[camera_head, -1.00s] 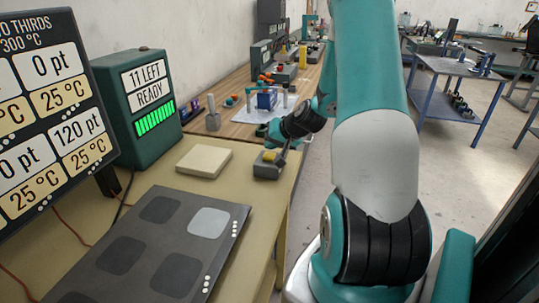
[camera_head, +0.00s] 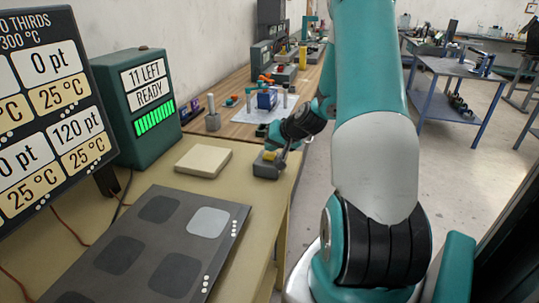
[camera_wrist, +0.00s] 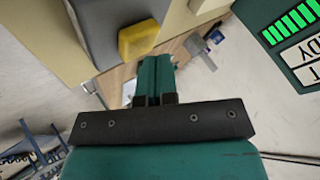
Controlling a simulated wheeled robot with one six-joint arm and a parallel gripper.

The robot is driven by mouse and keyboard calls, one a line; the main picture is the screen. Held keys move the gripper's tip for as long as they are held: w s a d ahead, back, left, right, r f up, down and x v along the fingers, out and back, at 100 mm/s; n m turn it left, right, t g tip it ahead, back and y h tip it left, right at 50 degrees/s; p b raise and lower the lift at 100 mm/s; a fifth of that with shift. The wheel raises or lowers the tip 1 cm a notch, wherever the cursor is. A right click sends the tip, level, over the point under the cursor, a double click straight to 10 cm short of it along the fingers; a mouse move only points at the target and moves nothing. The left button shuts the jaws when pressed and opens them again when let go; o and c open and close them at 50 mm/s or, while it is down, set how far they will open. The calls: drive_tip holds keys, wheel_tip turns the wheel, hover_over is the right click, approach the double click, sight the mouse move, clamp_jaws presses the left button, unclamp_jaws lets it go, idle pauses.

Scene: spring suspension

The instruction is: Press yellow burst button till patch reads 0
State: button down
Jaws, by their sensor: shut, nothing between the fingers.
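The yellow button (camera_head: 270,155) sits on a small grey box (camera_head: 266,168) at the table's right edge. The button also shows in the wrist view (camera_wrist: 138,39), left of and beyond the fingertips. My gripper (camera_wrist: 154,72) is shut and empty, close to the button; I cannot tell whether it touches. In the head view it is small and partly hidden by my wrist. The dark board (camera_head: 190,262) carries several darker patches and one light grey patch (camera_head: 208,222). The readout panel (camera_head: 50,110) shows 0 pt in one cell and 120 pt in another; some cells are cut off.
A green box (camera_head: 140,105) reads "11 LEFT" and "READY" above a green bar row. A flat cream block (camera_head: 203,161) lies left of the grey box. A wooden bench (camera_head: 240,116) with tools stands beyond. Open floor lies right of the table.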

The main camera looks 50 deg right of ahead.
sight(271, 154)
drive_tip(key=shift+f+b, duration=0.5)
drive_tip(key=shift+f, duration=0.05)
idle(0.4)
drive_tip(key=shift+r, duration=0.1)
drive_tip(key=shift+r+p, duration=0.7)
drive_tip(key=shift+r, duration=0.15)
drive_tip(key=shift+r, duration=0.1)
wheel_tip(271, 154, up, 5)
drive_tip(key=p, duration=0.3)
drive_tip(key=shift+p, duration=0.4)
idle(0.5)
